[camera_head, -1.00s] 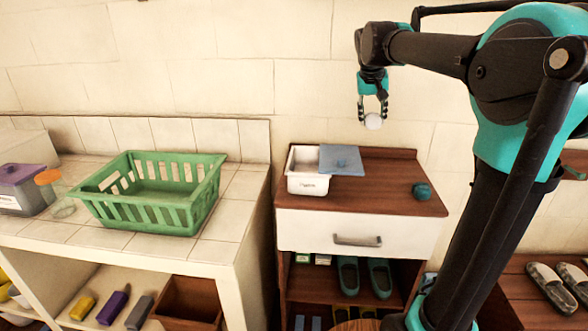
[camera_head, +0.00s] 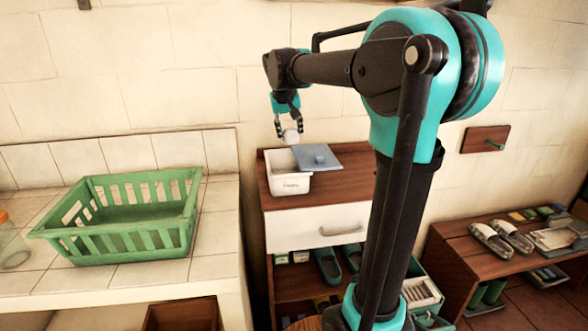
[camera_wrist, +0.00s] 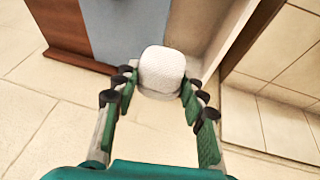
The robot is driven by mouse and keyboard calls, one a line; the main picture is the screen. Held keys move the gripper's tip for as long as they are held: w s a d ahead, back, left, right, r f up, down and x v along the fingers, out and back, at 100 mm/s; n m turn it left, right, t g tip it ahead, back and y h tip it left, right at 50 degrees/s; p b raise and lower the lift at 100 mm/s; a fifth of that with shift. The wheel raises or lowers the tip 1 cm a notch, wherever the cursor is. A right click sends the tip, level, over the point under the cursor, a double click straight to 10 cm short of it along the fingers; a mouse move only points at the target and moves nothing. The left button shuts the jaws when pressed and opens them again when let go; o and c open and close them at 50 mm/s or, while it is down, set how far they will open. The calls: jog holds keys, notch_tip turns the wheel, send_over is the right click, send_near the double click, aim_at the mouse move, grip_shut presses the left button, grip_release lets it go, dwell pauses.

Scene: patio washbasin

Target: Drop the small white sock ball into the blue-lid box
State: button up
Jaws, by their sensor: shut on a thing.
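My gripper (camera_head: 289,132) is shut on the small white sock ball (camera_head: 291,137). The ball shows between the fingertips in the wrist view (camera_wrist: 162,68). In the head view they appear just above the opening of the white box (camera_head: 290,186), apart from it. The box stands on the brown cabinet top (camera_head: 282,201). Its blue lid (camera_head: 317,157) is off the opening, at the box's right side. In the wrist view the blue lid (camera_wrist: 118,30) lies behind and left of the ball, which hides part of the box.
A green basket (camera_head: 115,241) stands on the tiled counter (camera_head: 213,215) to the left. A white drawer (camera_head: 315,225) is under the cabinet top. Slippers (camera_head: 492,241) lie on a rack at the right. My arm hides the cabinet's right part.

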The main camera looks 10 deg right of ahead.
jog(key=shift+f, duration=1.3)
jog(key=o, duration=1.1)
jog(key=shift+o, duration=0.2)
jog(key=shift+r, duration=0.15)
jog(key=v, duration=1.1)
jog(key=shift+s+r, duration=0.2)
jog(key=shift+r, duration=0.15)
